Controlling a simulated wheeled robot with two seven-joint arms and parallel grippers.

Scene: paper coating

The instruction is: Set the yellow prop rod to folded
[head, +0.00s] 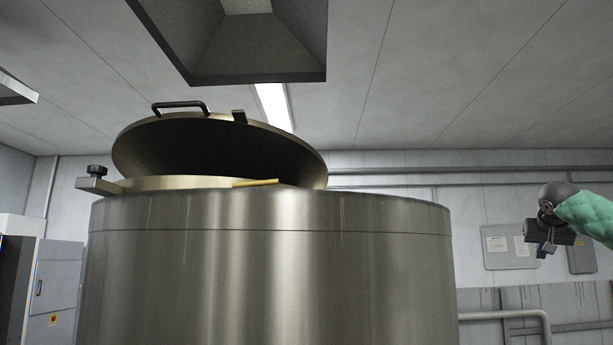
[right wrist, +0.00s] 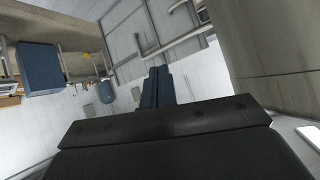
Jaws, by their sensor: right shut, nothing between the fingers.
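The yellow prop rod (head: 256,183) lies low and nearly flat across the top rim of a large steel tank (head: 270,270), under the raised lid. The round lid (head: 215,150) is tilted open, with a black handle (head: 181,107) on its upper edge. Only a short length of the rod shows; I cannot tell where its other end is. My right gripper (head: 543,248) is to the right of the tank, well apart from the rod, and shut on nothing. Its closed fingers (right wrist: 155,88) show in the right wrist view. My left gripper is not in view.
A clamp with a black knob (head: 97,171) sticks out at the tank's left rim. A grey hood (head: 240,40) hangs above. A grey wall panel (head: 509,247) and pipes are behind my right gripper. A cabinet (head: 55,290) stands at the left. Open air lies between tank and gripper.

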